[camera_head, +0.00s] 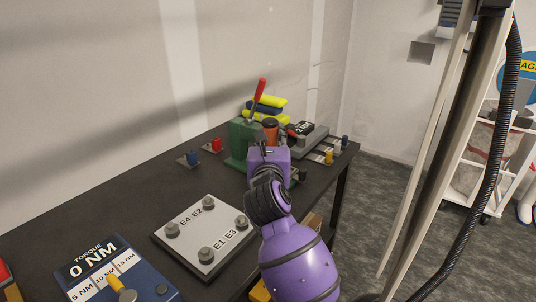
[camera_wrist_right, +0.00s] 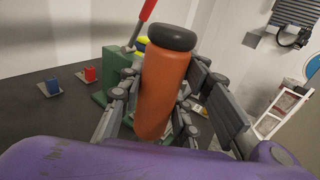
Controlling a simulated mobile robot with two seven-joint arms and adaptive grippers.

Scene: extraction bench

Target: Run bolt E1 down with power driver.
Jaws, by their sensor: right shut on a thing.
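My right gripper (camera_wrist_right: 160,105) is shut around an orange cylinder with a dark cap (camera_wrist_right: 166,85), apparently the driver's handle. Its upper end also shows in the head view (camera_head: 270,129), beside a green stand (camera_head: 238,142). The tool's lower end is hidden, so I cannot tell whether it touches the stand. A grey plate (camera_head: 190,247) lies nearer on the bench, with a grey bolt at each corner. Bolt E1 (camera_head: 206,255) is at the plate's front corner, by the E1 label, well away from the gripper. My left gripper is not in view.
A red-handled lever (camera_head: 259,92) rises from the green stand. Blue (camera_head: 192,158) and red (camera_head: 215,145) blocks stand left of it. Bench (camera_head: 120,205) between is clear.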

